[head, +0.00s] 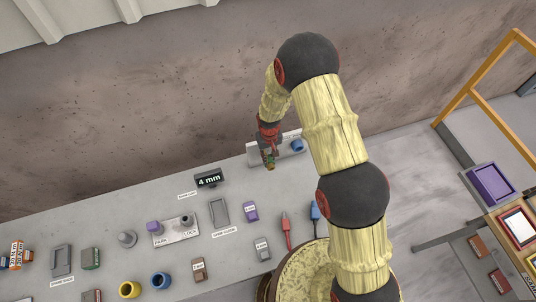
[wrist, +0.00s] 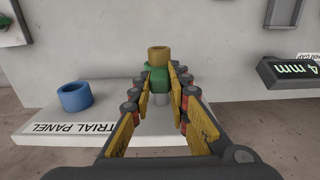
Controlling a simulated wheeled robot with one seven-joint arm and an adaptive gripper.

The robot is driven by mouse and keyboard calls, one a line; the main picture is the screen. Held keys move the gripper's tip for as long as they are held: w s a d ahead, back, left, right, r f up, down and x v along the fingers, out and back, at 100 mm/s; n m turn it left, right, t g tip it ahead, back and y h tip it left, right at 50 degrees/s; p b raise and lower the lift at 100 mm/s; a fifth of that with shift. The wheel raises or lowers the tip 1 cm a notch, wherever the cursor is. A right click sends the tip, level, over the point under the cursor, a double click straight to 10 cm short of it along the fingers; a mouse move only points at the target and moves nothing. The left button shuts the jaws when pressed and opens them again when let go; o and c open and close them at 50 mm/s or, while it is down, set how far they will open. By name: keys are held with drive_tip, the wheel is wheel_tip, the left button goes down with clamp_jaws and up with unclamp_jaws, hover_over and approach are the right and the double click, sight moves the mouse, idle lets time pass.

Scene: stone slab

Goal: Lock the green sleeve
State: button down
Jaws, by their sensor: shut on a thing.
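The green sleeve (wrist: 157,78) shows in the wrist view between the tips of my gripper (wrist: 159,90), with a tan ring (wrist: 159,56) above it and a pale grey post (wrist: 161,99) below it. My gripper is shut on the green sleeve, its yellow-padded fingers on either side. In the head view my gripper (head: 268,160) is at the trial panel (head: 283,158), and the sleeve is a small green spot, mostly hidden by the fingers. I cannot tell whether the sleeve is locked.
A blue ring (wrist: 74,97) sits on the panel's base, left of my gripper in the wrist view. A black "4 mm" display (head: 209,180) stands nearby on the slab. Purple and grey blocks, red and blue tools, and yellow and blue rings lie nearer the slab's front.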

drive_tip(key=shift+s+d, duration=0.15)
drive_tip(key=shift+s, duration=0.4)
drive_tip(key=c, duration=1.8)
unclamp_jaws()
drive_tip(key=shift+s, duration=0.1)
drive_tip(key=shift+o, duration=0.6)
drive_tip(key=shift+r, duration=0.55)
wheel_tip(320, 180, up, 11)
drive_tip(key=shift+f, duration=0.1)
